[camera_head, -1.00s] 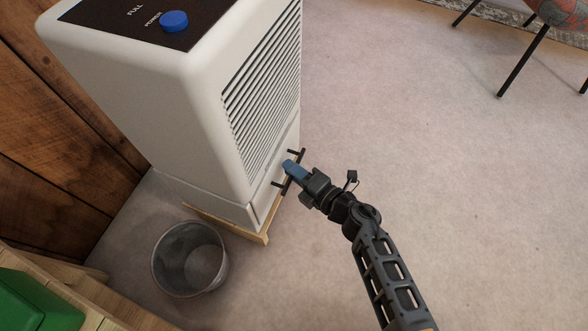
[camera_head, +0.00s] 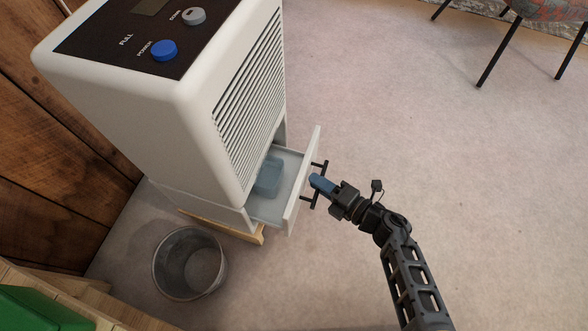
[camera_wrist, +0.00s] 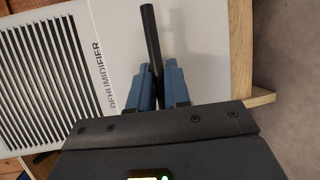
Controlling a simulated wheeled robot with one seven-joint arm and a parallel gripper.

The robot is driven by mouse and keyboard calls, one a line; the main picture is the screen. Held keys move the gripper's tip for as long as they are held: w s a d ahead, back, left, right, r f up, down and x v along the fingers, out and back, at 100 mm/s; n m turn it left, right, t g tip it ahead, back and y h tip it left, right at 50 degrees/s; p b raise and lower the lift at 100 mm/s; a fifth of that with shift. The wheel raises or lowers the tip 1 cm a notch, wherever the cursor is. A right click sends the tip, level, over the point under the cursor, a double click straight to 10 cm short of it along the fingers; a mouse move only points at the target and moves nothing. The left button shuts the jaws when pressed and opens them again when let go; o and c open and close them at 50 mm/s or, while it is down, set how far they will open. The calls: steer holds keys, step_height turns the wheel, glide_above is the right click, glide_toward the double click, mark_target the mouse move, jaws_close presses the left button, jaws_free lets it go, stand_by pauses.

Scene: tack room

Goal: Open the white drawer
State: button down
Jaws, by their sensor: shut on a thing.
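The white drawer (camera_head: 303,180) sits low in the front of a white dehumidifier (camera_head: 165,110) and is pulled partly out. Its inside shows, with a translucent bluish container (camera_head: 268,177) in it. The drawer's dark bar handle (camera_head: 320,187) stands off the front panel. My gripper (camera_head: 318,185) is shut on the handle, its blue fingers around the bar. In the wrist view the handle (camera_wrist: 150,40) runs up from between the two blue fingers (camera_wrist: 158,85).
A green object (camera_head: 40,312) is at the lower left. A chair (camera_head: 500,45) stands at the upper right. The carpet right of the drawer is clear.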

steer(key=d, duration=0.1)
steer(key=s+d, duration=0.1)
steer(key=d, duration=0.3)
steer(key=shift+s+p, duration=0.3)
steer(key=shift+s, duration=0.1)
steer(key=c, duration=1.4)
jaws_free()
steer(key=shift+c, duration=0.2)
steer(key=p+v, duration=0.2)
steer(key=v, duration=0.5)
steer(key=shift+s+d, duration=0.25)
steer(key=shift+d, duration=0.05)
